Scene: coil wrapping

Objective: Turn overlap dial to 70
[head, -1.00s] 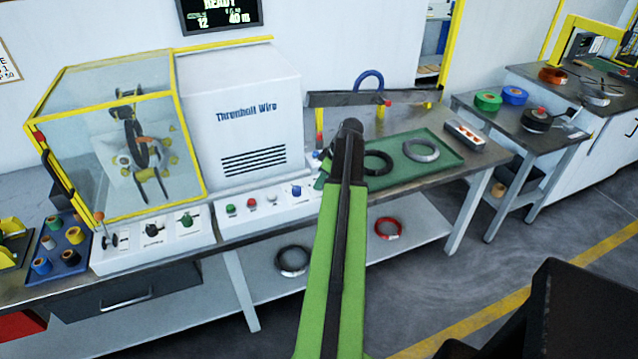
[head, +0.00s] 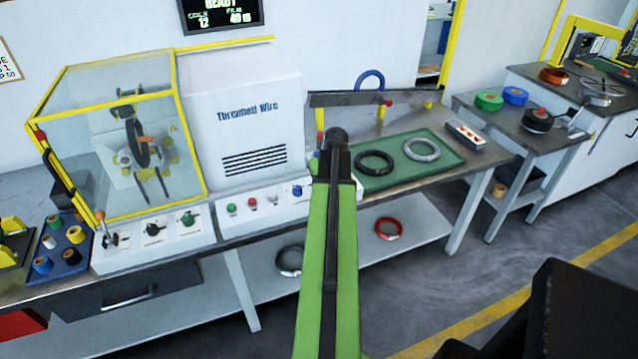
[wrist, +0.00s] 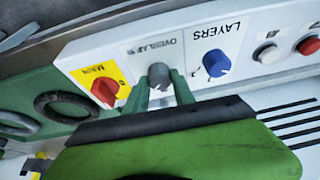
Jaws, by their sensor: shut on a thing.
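The overlap dial (wrist: 159,72) is a grey knob on a white plate labelled OVERLAP, on the sloped front panel in the wrist view. My gripper (wrist: 160,84) has its two green fingers on either side of this knob and is shut on it. The dial's pointer and scale numbers are too small and partly covered, so I cannot read its setting. In the head view my arm hides the overlap dial and the gripper.
The blue LAYERS knob (wrist: 215,62) is close beside the overlap dial. On its other side is the red MAIN switch (wrist: 105,92) on a yellow plate. A green tray (head: 445,152) with two coils lies on the bench right of my arm.

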